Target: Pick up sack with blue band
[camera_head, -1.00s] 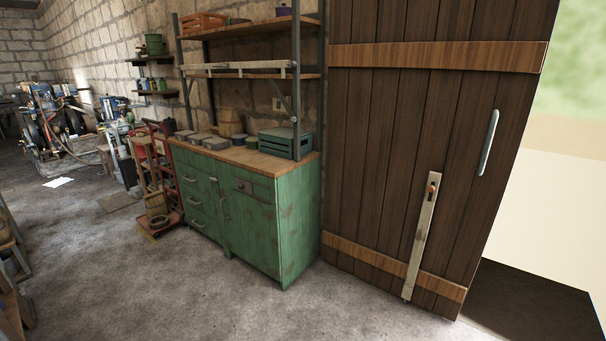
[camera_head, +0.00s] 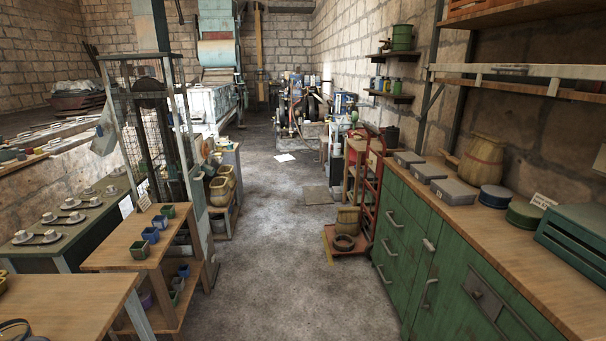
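Several tan, sack-like or pot-like things are in view, but I cannot make out a blue band on any of them. One (camera_head: 482,160) stands on the green cabinet's wooden top at the right. Another (camera_head: 347,219) stands upright on the low red platform in the middle. Two more stand on the side shelf left of the aisle, the nearer one (camera_head: 219,191) in front of the farther one (camera_head: 228,173). Neither of my grippers is in view.
The green cabinet (camera_head: 408,243) lines the right side, with grey boxes (camera_head: 453,191) and round tins on top. A red hand truck (camera_head: 370,190) stands at its far end. Wooden tables (camera_head: 65,297) fill the left.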

